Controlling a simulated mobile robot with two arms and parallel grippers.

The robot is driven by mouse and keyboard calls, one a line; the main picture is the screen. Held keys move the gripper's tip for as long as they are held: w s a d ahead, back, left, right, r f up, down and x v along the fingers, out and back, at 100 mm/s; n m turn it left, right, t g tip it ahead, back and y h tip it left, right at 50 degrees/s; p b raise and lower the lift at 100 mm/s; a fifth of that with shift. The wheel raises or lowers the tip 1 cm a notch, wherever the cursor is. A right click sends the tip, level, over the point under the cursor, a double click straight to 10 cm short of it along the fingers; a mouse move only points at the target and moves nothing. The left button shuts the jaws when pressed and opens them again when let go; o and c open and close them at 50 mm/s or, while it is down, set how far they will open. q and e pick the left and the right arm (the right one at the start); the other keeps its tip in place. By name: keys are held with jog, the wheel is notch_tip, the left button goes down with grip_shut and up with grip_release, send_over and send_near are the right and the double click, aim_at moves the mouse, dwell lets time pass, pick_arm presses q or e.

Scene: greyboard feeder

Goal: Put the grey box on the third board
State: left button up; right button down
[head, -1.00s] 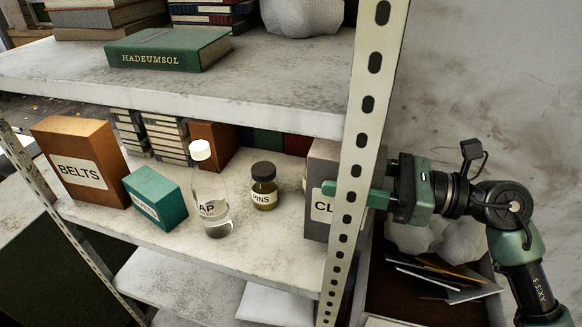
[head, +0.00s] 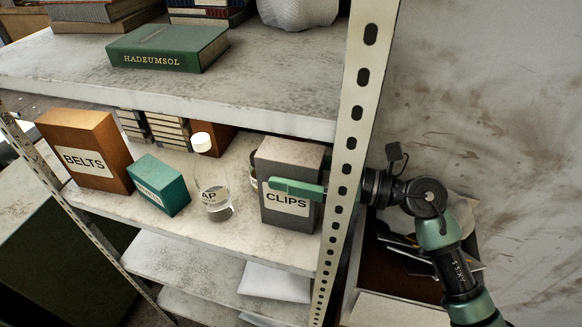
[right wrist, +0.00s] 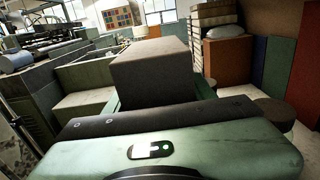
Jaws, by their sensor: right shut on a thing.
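The grey box labelled CLIPS (head: 290,152) is upright at the right end of the board (head: 160,207) that also bears the other boxes. I cannot tell whether its base touches the board. My right gripper (head: 296,189) reaches in past the right post and is shut on the box, with one green finger across its labelled front. The other finger is hidden behind the box in the head view. In the right wrist view the box (right wrist: 152,72) sits between the fingers. My left gripper is not in view.
Left of the box stand a clear bottle (head: 213,190), a teal box (head: 160,184) and a brown BELTS box (head: 88,150). A dark jar is mostly hidden behind the grey box. The perforated post (head: 362,110) is close to my right arm. Boards lie above (head: 270,80) and below (head: 180,262).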

jog(key=c, duration=0.8)
grip_release()
jog(key=shift+f, duration=0.1)
jog(key=shift+o, duration=1.4)
